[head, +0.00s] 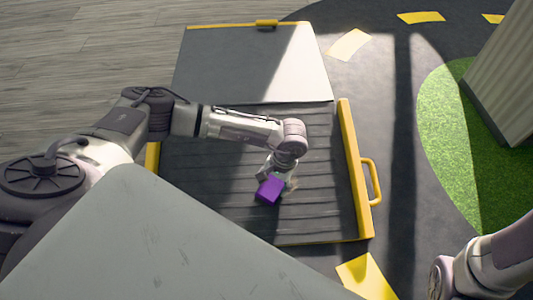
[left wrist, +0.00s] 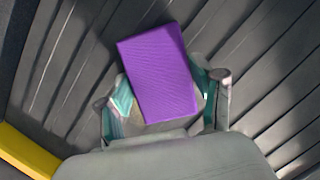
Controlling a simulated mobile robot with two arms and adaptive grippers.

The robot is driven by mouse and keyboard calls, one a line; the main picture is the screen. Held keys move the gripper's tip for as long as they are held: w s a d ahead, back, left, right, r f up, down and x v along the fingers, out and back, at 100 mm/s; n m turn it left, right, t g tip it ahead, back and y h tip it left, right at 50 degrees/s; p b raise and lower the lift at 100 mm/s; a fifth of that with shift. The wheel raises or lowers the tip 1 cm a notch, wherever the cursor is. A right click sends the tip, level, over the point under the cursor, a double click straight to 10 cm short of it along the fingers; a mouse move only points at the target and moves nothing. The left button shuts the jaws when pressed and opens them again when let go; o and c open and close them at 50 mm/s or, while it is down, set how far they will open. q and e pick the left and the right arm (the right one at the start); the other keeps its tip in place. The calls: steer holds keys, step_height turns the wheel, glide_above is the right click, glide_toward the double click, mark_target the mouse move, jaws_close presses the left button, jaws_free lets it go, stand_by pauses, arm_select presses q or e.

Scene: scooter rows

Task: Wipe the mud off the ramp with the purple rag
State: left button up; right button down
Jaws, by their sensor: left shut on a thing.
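The ramp (head: 215,180) is a dark grey ribbed slope with yellow side rails, in the middle of the head view. Its ribs also fill the left wrist view (left wrist: 270,60). My left gripper (head: 278,174) is over the ramp's ribbed part, right of its middle, and is shut on the purple rag (head: 269,190). In the left wrist view the rag (left wrist: 158,75) is a flat, block-like piece, tilted between the teal finger pads. I cannot tell if it touches the ramp. No mud shows clearly; the rag and gripper hide part of the surface. My right gripper is out of view.
A smooth grey panel (head: 235,60) with a yellow tab adjoins the ramp's far edge. A yellow handle (head: 375,182) sticks out from the right rail. Yellow floor marks, green turf (head: 445,130) and a pale ribbed block (head: 505,75) are to the right.

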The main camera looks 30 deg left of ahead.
mark_target(296, 188)
arm_select(q)
steer(key=shift+w+d, duration=0.25)
steer(key=shift+d, duration=0.1)
steer(key=shift+w+d+f+b, duration=0.1)
steer(key=shift+w+d+b, duration=0.35)
steer(key=shift+d, duration=0.15)
steer(key=shift+w+d+f+b, duration=0.1)
steer(key=shift+w+d+b, duration=0.35)
steer(key=shift+d, duration=0.15)
steer(key=shift+w+d+r+b, duration=0.1)
steer(key=shift+w+d+b, duration=0.4)
steer(key=shift+d, duration=0.3)
steer(key=shift+w+d+b, duration=0.4)
steer(key=shift+w+d, duration=0.1)
steer(key=shift+d, duration=0.3)
steer(key=shift+r, duration=0.1)
steer(key=shift+s+d+r+p, duration=0.1)
steer(key=shift+s+r+p, duration=0.05)
steer(key=shift+r+p, duration=0.75)
steer(key=shift+s+d+r+p, duration=0.15)
steer(key=shift+s+r+p, duration=0.05)
steer(key=shift+r+p, duration=0.75)
steer(key=shift+s+d+r+p, duration=0.15)
steer(key=shift+r+p, duration=0.55)
steer(key=shift+r, duration=0.35)
steer(key=shift+r, duration=0.15)
